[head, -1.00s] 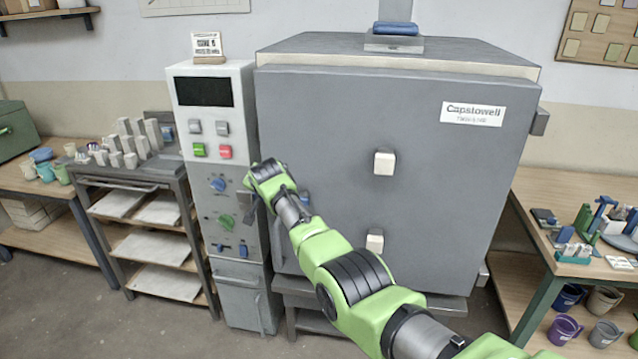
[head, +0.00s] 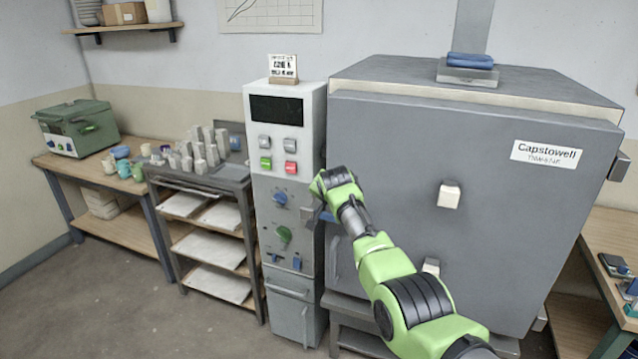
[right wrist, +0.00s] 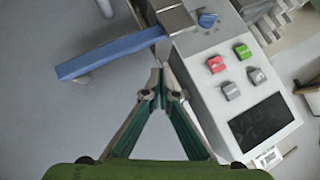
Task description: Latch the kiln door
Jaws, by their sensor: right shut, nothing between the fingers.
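The grey kiln door (head: 430,225) stands flush with the kiln body, with no gap that I can see. Its latch has a grey block (head: 309,217) between the control panel and the door. A blue latch lever (right wrist: 110,57) reaches from that block (right wrist: 176,18) across the door face in the right wrist view. In the head view only a bit of the lever (head: 327,216) shows behind my arm. My right gripper (right wrist: 161,84) is shut and empty, its fingertips just beside the lever and the block; contact is unclear. My left gripper is out of view.
The control panel (head: 284,150) with buttons and knobs stands close beside the latch. Two pale knobs (head: 449,195) stick out of the door. A shelf cart (head: 210,245) and a workbench (head: 110,175) stand to the left. The floor in front is clear.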

